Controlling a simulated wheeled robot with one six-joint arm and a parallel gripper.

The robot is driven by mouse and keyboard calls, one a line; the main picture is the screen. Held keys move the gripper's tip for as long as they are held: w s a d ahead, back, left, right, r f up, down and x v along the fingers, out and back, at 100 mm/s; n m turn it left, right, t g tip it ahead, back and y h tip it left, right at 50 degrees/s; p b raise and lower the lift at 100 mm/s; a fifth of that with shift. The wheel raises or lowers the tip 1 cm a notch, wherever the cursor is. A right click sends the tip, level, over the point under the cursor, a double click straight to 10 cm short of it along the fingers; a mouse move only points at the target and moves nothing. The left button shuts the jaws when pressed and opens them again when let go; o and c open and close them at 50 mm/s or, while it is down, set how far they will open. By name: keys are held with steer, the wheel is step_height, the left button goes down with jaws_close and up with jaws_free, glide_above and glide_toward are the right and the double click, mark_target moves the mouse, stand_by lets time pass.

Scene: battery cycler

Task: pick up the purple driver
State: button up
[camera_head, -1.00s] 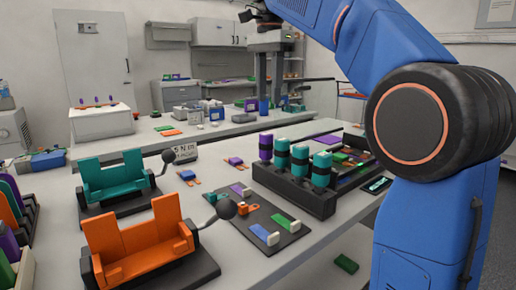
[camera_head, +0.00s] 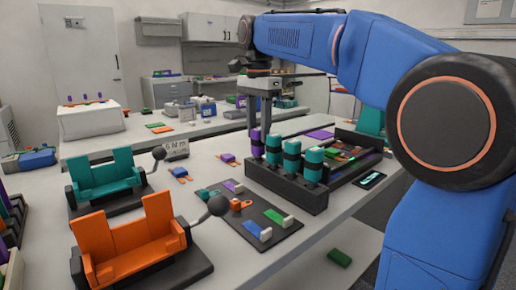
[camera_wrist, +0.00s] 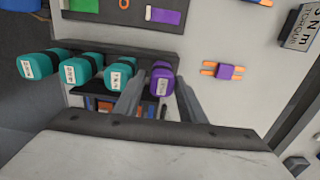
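The purple driver (camera_head: 257,145) stands upright at the far left end of a row in the dark rack (camera_head: 290,192), beside several teal drivers (camera_head: 292,158). My gripper (camera_head: 257,122) is right over it, fingers pointing down. In the wrist view the driver's purple top with a white label (camera_wrist: 162,80) shows between the two spread fingers of the gripper (camera_wrist: 158,93). The fingers are apart, with a gap on each side of the driver. The driver's lower part is hidden in the rack.
A teal driver (camera_wrist: 120,74) stands close beside the left finger. A dark mat (camera_head: 250,220) with coloured parts lies in front of the rack. Orange (camera_head: 130,245) and teal (camera_head: 108,180) fixtures stand at the left. A tray of small parts (camera_head: 352,150) sits behind the rack.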

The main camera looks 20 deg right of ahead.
mark_target(258, 146)
steer(key=shift+w+f, duration=0.15)
steer(key=shift+f, duration=2.45)
jaws_close()
